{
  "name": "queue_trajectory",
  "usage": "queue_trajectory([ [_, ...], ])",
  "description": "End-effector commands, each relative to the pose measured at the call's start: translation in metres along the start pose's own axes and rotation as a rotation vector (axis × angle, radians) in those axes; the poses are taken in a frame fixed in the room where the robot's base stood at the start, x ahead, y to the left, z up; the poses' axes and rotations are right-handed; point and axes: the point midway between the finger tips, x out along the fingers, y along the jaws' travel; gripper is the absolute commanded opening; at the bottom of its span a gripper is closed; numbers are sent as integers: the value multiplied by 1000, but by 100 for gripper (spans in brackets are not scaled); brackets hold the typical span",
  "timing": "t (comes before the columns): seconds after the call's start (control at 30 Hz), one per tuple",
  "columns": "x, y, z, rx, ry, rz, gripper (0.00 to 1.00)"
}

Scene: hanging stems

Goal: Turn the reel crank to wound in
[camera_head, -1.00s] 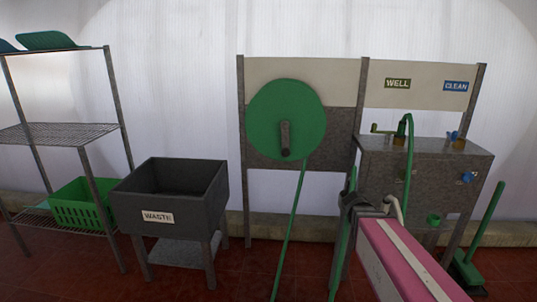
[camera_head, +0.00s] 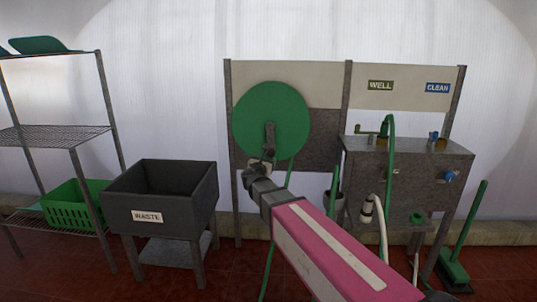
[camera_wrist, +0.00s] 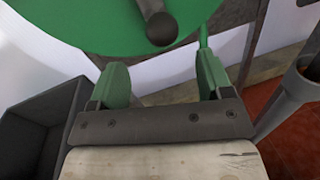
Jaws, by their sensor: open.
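The reel (camera_head: 290,110) is a green disc on a panel in the head view. Its dark crank (camera_head: 269,138) hangs downward from the reel's middle. The crank's rounded handle end (camera_wrist: 161,29) shows close up in the wrist view, ahead of the gap between my fingers. My gripper (camera_head: 260,165) is just below and in front of the crank's lower end. In the wrist view my gripper (camera_wrist: 163,75) has its two green fingers wide apart with nothing between them. The green hose (camera_head: 290,178) runs down from the reel, partly hidden by my arm.
A metal sink stand (camera_head: 405,170) with WELL and CLEAN signs is on the right. A wire shelf (camera_head: 55,135) stands far left.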

Motion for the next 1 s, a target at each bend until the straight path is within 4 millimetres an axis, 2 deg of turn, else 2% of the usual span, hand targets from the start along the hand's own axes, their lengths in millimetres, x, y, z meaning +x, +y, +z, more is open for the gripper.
queue_trajectory([
  [0.3,56,1,0,2,0,-4,73],
  [0.5,86,0,0,3,0,-3,73],
  [0.63,93,0,0,3,0,-3,73],
  [0.87,93,-1,0,3,0,-2,73],
  [0.9,93,-1,0,3,0,-2,69],
  [0.97,93,-1,0,3,0,-2,50],
  [1.0,93,-1,0,3,0,-2,37],
])
